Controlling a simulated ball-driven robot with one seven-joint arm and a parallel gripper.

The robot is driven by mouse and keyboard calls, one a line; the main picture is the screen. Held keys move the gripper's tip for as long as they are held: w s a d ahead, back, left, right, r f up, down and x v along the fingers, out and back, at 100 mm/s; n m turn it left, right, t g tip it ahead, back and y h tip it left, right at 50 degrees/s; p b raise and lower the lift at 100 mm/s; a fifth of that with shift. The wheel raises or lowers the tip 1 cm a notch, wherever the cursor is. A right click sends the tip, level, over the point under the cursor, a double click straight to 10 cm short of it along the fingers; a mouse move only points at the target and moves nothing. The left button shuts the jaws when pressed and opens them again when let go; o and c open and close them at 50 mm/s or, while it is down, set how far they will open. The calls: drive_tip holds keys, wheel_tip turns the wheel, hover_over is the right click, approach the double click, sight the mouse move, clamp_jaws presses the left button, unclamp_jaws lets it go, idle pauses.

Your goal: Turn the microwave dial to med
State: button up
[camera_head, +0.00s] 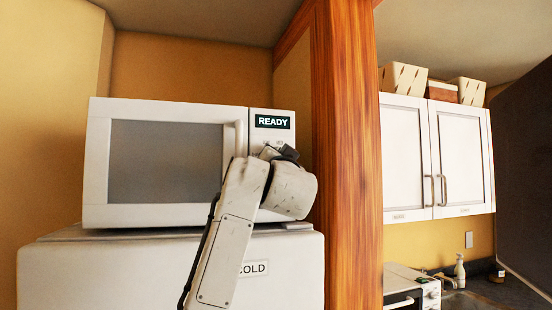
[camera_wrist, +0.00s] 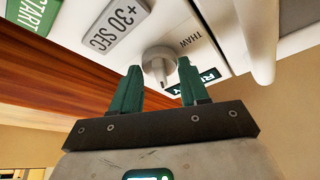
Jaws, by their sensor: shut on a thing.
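The white microwave (camera_head: 96,160) stands on a white fridge, with its door closed and a dark display reading READY (camera_head: 272,122). In the wrist view, the pale round dial (camera_wrist: 158,52) sits on the control panel, with a THAW mark beside it. My gripper (camera_wrist: 159,66) has its two green fingers on either side of the dial, shut on it. The dial's other marks are hidden or out of view, so its setting cannot be told. In the head view my arm covers the dial and most of the panel.
A +30 SEC button (camera_wrist: 120,24) and a green START button (camera_wrist: 36,12) are near the dial. The microwave's door handle (camera_head: 240,138) is just left of the panel. A wooden post (camera_head: 347,150) stands close on the right. The fridge (camera_head: 110,265) is below.

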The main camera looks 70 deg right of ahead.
drive_tip(key=o, duration=1)
drive_tip(key=shift+o, duration=0.2)
drive_tip(key=shift+a, duration=0.1)
drive_tip(key=b+v, duration=0.4)
drive_tip(key=v, duration=0.6)
drive_tip(key=shift+a+f, duration=0.2)
drive_tip(key=shift+a, duration=0.05)
drive_tip(key=shift+s, duration=0.15)
